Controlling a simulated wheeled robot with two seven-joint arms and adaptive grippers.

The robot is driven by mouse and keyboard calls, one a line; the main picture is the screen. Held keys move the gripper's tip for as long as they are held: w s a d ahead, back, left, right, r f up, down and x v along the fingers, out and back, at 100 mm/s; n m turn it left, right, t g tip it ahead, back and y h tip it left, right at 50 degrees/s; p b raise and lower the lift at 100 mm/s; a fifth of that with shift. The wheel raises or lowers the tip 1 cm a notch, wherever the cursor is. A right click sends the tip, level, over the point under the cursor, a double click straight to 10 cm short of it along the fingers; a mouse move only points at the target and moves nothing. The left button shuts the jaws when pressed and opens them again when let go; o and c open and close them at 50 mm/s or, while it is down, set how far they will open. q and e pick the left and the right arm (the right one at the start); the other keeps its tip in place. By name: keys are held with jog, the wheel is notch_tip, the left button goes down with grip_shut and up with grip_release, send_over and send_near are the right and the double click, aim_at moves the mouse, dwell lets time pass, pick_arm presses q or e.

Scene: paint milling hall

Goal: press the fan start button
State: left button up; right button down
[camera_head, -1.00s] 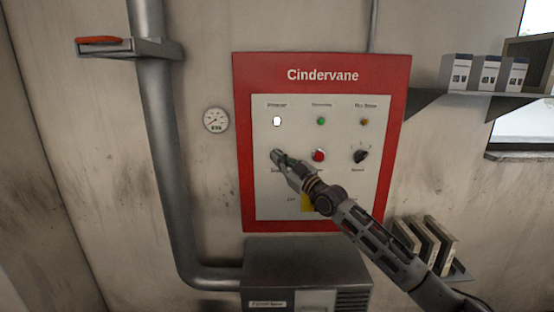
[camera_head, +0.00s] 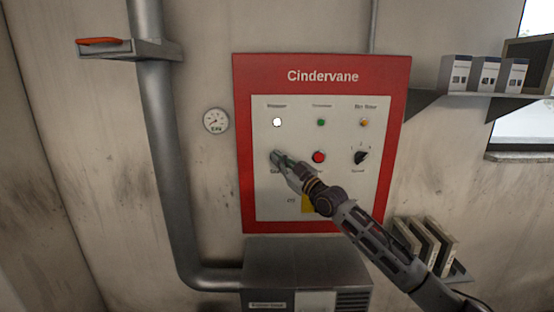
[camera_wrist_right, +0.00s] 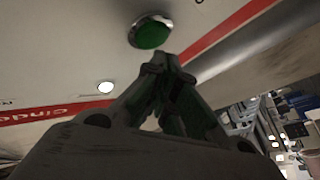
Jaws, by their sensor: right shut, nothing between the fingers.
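The red-framed Cindervane control panel (camera_head: 398,100) is on the wall. The round green button (camera_wrist_right: 150,32) with a pale metal rim shows at the top of the right wrist view. In the head view it is mostly hidden behind my right gripper (camera_head: 279,158). The gripper is shut and empty, and its fingertips (camera_wrist_right: 160,62) are close to the green button's edge. I cannot tell whether they touch it. My left gripper is not in view.
On the panel are a red button (camera_head: 319,157), a black selector knob (camera_head: 361,157), and white (camera_head: 277,122), green (camera_head: 321,122) and orange (camera_head: 364,122) lamps. A grey cabinet (camera_head: 300,265) stands below. A pipe (camera_head: 160,150) and a gauge (camera_head: 215,121) are left.

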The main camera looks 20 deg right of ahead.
jog(key=shift+w+d+b, duration=0.25)
jog(key=shift+w+b, duration=0.5)
jog(key=shift+w, duration=0.05)
dwell(1.6)
jog(key=shift+s+a, duration=0.15)
jog(key=shift+s, duration=0.05)
dwell(0.3)
jog(key=shift+s+a+p, duration=0.1)
jog(key=shift+s+p, duration=0.5)
jog(key=shift+p, duration=0.05)
jog(key=shift+s, duration=0.1)
jog(key=shift+s+a+p, duration=0.25)
jog(key=shift+s+p, duration=0.2)
jog(key=shift+s, duration=0.35)
jog(key=shift+s+a+p, duration=0.2)
jog(key=shift+s+p, duration=0.25)
jog(key=shift+s, duration=0.3)
jog(key=shift+s+a+p, duration=0.25)
jog(key=shift+s+p, duration=0.2)
jog(key=shift+s, duration=0.35)
